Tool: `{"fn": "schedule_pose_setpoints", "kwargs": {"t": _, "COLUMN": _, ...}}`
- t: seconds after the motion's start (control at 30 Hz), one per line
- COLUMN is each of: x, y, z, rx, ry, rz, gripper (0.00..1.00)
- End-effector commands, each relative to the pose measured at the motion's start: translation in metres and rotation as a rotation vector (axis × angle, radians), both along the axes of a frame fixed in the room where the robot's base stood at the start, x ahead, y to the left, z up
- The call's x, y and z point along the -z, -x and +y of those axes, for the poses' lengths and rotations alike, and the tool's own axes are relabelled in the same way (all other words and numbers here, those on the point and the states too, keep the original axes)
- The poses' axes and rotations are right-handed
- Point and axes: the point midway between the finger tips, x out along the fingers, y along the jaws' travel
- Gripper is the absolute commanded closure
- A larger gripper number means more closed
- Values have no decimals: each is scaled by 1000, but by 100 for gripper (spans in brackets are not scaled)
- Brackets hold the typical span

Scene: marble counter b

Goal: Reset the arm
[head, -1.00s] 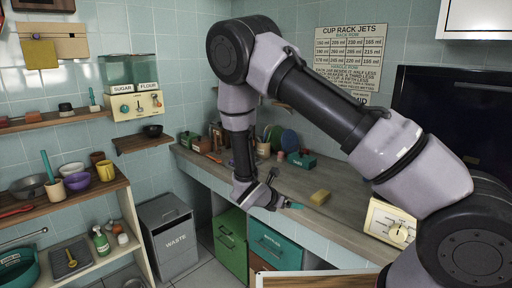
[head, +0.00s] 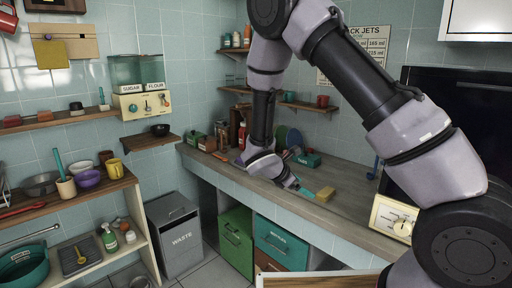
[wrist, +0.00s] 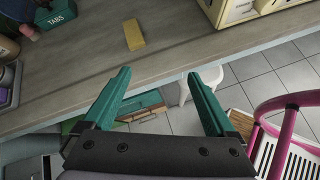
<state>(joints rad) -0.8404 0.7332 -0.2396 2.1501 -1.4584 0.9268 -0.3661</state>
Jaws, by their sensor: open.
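My arm (head: 352,75) arches across the head view, and its wrist hangs over the grey counter. My gripper (head: 304,191) is at the counter's front part, just left of a yellow block (head: 325,194). In the wrist view my gripper (wrist: 158,76) shows two teal fingers spread wide with nothing between them. The yellow block (wrist: 134,35) lies on the counter beyond the fingers, apart from them.
A green box labelled TABS (wrist: 55,14) stands farther back on the counter. A cream dial appliance (head: 394,217) sits at the right. A grey waste bin (head: 174,235) and loaded shelves (head: 75,196) are at left. In the wrist view a pink-framed chair (wrist: 275,130) is below the counter.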

Motion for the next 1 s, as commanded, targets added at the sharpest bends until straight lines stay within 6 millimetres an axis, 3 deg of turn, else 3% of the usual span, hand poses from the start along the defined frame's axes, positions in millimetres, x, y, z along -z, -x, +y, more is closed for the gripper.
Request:
{"fn": "schedule_pose_setpoints", "kwargs": {"t": 0.27, "x": -78, "y": 22, "z": -44, "rx": 399, "ry": -286, "rz": -140, "gripper": 9}}
{"fn": "schedule_pose_setpoints", "kwargs": {"t": 0.5, "x": -156, "y": 65, "z": -82, "rx": 846, "ry": -620, "rz": -297, "gripper": 9}}
{"fn": "schedule_pose_setpoints", "kwargs": {"t": 0.77, "x": -231, "y": 121, "z": -103, "rx": 1274, "ry": -993, "rz": -461, "gripper": 9}}
{"fn": "schedule_pose_setpoints", "kwargs": {"t": 1.0, "x": -292, "y": 174, "z": -104, "rx": 1600, "ry": -1357, "rz": -594, "gripper": 9}}
